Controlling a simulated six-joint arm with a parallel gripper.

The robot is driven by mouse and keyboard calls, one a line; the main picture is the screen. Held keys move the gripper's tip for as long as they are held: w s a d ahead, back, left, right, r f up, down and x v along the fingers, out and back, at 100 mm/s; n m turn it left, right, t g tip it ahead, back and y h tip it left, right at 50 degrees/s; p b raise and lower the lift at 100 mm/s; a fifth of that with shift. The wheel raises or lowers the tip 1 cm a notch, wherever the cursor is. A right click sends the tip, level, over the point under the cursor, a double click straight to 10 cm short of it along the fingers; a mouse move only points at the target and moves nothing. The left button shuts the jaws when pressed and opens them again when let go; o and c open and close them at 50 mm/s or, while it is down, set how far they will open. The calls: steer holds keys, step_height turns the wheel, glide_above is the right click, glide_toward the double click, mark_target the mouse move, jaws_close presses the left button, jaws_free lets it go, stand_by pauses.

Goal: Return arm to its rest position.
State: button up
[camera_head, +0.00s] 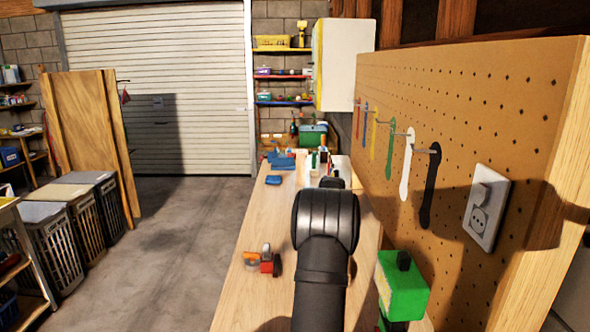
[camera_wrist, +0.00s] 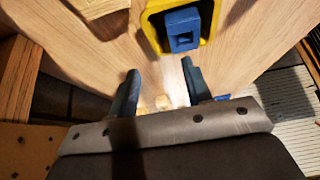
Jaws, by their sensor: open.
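My arm (camera_head: 325,225) reaches forward over the wooden workbench (camera_head: 250,220) in the head view. My gripper is hidden behind the arm there. In the wrist view my gripper (camera_wrist: 159,67) has its two dark fingers spread apart with nothing held between them. The wooden surface lies beyond the fingers. A yellow-rimmed thing with a blue block (camera_wrist: 183,30) in it shows at the top of the wrist view, beyond the fingertips and apart from them.
A pegboard (camera_head: 470,90) with hanging coloured wrenches and a white socket plate (camera_head: 487,207) stands right of my arm. A green block (camera_head: 402,287) sits near right. A red and orange thing (camera_head: 263,261) lies left on the bench. Blue items (camera_head: 283,161) lie farther back.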

steer(key=s+d+r, duration=0.4)
steer(key=d+r, duration=0.1)
steer(key=d, duration=0.1)
steer(key=s+a+f, duration=0.1)
steer(key=s+a, duration=0.3)
steer(key=s, duration=0.7)
steer(key=w+a+f, duration=0.2)
steer(key=a, duration=0.1)
steer(key=w+a+f, duration=0.4)
steer(key=a, duration=0.1)
steer(key=shift+a+f, duration=0.3)
steer(key=s+d+r, duration=0.6)
steer(key=d, duration=0.3)
steer(key=w+d, duration=0.2)
steer(key=w, duration=0.5)
steer(key=shift+w+r, duration=0.15)
steer(key=shift+r, duration=0.3)
